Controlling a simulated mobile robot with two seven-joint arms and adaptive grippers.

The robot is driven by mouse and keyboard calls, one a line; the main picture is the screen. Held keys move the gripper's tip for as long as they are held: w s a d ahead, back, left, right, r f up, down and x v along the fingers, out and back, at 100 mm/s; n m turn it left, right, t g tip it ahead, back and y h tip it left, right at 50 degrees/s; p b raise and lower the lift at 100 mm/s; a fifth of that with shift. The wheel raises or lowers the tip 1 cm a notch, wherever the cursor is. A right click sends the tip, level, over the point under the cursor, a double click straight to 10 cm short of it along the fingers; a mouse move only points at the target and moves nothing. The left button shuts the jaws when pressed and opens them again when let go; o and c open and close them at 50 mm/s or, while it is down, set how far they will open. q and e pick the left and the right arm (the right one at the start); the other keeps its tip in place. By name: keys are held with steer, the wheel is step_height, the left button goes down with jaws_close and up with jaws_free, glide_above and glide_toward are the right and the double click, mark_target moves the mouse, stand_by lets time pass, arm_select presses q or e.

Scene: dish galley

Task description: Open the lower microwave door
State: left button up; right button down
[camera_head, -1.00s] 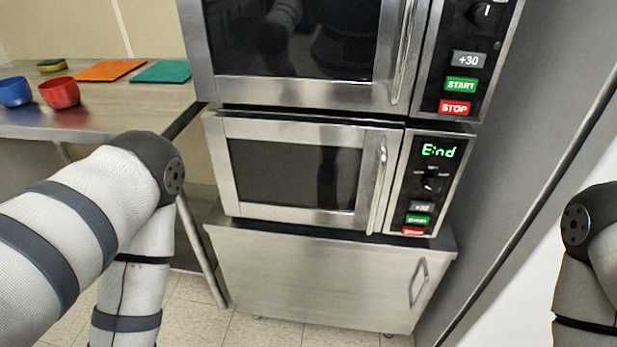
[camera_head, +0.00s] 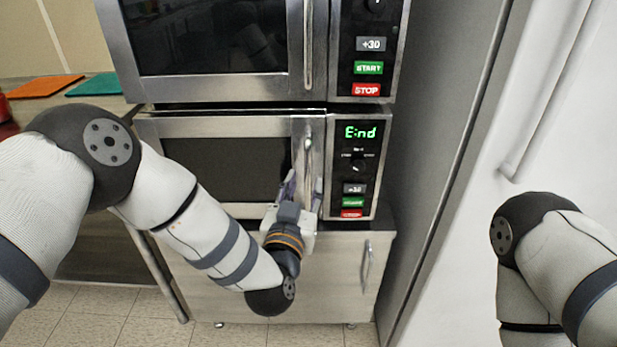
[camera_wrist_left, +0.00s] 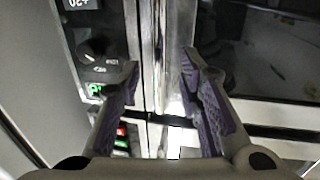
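The lower microwave (camera_head: 225,127) has its door (camera_head: 220,165) shut, and its display (camera_head: 360,132) reads "End". A vertical metal handle (camera_head: 308,150) runs along the door's right side. My left gripper (camera_head: 304,185) is at the lower part of this handle. In the left wrist view, my left gripper (camera_wrist_left: 160,75) is open, with one finger on each side of the handle (camera_wrist_left: 158,45). A gap shows between the handle and each finger. My right gripper is out of view; only part of my right arm shows at the right.
The upper microwave (camera_head: 215,90) sits directly above. A steel cabinet (camera_head: 340,285) with its own handle (camera_head: 367,262) stands below. A grey panel (camera_head: 440,120) rises close on the right. A counter with orange (camera_head: 40,86) and green (camera_head: 92,85) mats is at the left.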

mark_target(307, 178)
arm_select(q)
steer(key=w, duration=0.2)
steer(key=w+d, duration=0.1)
steer(key=w, duration=0.1)
steer(key=shift+w, duration=0.2)
jaws_close()
steer(key=shift+f, duration=0.1)
